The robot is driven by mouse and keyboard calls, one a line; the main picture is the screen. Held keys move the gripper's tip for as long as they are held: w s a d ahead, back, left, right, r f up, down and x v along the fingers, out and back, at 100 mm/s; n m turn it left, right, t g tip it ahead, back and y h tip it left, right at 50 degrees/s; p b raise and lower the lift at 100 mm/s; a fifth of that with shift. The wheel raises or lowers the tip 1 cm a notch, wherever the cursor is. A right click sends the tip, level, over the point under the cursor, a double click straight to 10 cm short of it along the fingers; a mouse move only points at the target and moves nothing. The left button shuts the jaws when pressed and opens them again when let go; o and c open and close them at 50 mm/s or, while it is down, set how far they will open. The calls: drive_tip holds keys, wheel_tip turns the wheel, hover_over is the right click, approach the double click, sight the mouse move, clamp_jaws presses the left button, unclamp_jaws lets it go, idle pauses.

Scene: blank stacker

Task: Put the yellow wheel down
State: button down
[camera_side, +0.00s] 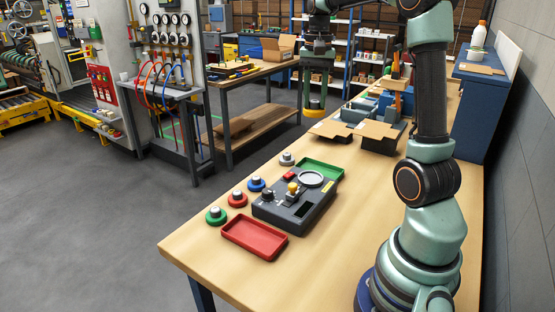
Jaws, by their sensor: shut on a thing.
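My gripper (315,90) points downward in the upper middle of the view and is shut on the yellow wheel (315,105). The wheel is held in the air above the level of the bench. It is small here, and the fingers partly hide it. On the bench stands a dark grey station (275,213) with a pale round disc (311,179), a yellow knob (292,188) and a dark slot. A red tray (254,237) lies in front of the station, and a green tray (320,171) lies behind it.
Green (216,216), red (238,199), blue (256,184) and grey (287,159) wheels stand along the bench's left edge. Open cardboard boxes (378,132) and blue bins (368,108) stand farther back. The wooden bench top (345,230) is clear right of the station.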

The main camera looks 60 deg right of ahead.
wheel_tip(320, 180, down, 20)
drive_tip(key=shift+s+d+r, duration=0.1)
drive_tip(key=shift+d, duration=0.05)
idle(0.4)
drive_tip(key=shift+f, duration=0.2)
drive_tip(key=shift+f, duration=0.15)
drive_tip(key=c, duration=0.5)
unclamp_jaws()
drive_tip(key=shift+c, duration=0.2)
